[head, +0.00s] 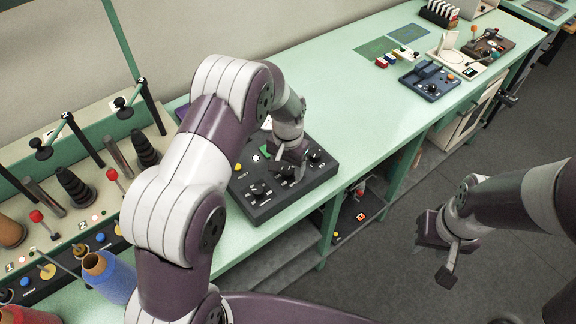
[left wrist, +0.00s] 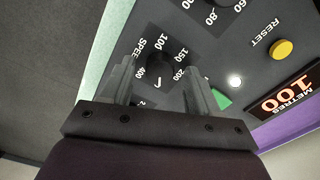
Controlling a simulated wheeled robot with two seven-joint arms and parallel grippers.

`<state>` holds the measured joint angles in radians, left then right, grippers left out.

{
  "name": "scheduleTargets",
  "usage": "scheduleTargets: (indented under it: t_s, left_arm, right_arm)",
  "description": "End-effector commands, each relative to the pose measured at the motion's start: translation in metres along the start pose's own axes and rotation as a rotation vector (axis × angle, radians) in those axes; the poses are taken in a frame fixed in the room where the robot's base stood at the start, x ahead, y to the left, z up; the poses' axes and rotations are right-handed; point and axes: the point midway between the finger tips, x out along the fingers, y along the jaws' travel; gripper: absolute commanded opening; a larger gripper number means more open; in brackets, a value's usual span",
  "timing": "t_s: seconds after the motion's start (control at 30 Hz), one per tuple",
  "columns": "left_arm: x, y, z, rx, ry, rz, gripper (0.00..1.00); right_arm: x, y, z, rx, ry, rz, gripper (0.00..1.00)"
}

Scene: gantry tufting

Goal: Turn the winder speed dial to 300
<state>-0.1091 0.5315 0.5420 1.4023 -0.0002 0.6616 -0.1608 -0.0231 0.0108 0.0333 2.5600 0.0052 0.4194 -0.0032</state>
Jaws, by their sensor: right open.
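The winder speed dial (left wrist: 160,70) is a dark knob on a black control panel (head: 316,180), with "SPEE" and numbers such as 100, 150, 200 and 400 printed around it. A small white mark shows at its near side; I cannot tell which number it points to. My left gripper (left wrist: 160,88) is over the panel, its two fingers apart, one on each side of the dial, with gaps visible. In the head view my left gripper (head: 291,160) hides the dial. My right gripper (head: 440,258) is open and empty above the floor, right of the table.
The panel also has a yellow reset button (left wrist: 282,48), a green button (left wrist: 221,99), a metres display (left wrist: 285,97) reading 100, and other knobs. A blue control box (head: 430,82) stands further back on the green table (head: 350,115). Thread cones (head: 108,272) stand at the left.

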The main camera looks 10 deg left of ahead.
Motion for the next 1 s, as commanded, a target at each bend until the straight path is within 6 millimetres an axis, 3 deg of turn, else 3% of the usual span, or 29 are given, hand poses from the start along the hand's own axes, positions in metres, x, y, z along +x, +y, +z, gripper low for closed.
scheduleTargets:
  t_s: [0.13,0.23,0.53,0.6,0.73,1.0]
  left_arm:
    - [-0.003,0.000,0.000,0.000,-0.001,0.000,0.60]
    - [-0.019,0.000,-0.001,0.000,0.003,0.000,0.60]
    - [-0.098,0.000,-0.001,0.000,0.004,-0.001,0.60]
    - [-0.118,0.000,0.000,0.000,0.000,0.000,0.60]
    - [-0.128,0.000,0.000,0.000,-0.001,0.000,0.60]
    - [-0.127,0.000,0.000,0.000,-0.001,0.000,0.60]
  right_arm:
    - [0.002,0.000,0.000,0.000,0.000,0.000,0.43]
    - [0.006,0.000,0.001,0.000,0.000,0.000,0.43]
    - [0.020,0.000,0.002,0.000,0.000,0.000,0.43]
    - [0.006,0.000,0.001,0.000,-0.001,0.000,0.43]
    - [0.001,0.000,0.000,0.000,0.001,0.000,0.43]
    - [0.002,0.000,0.000,0.000,0.000,0.000,0.43]
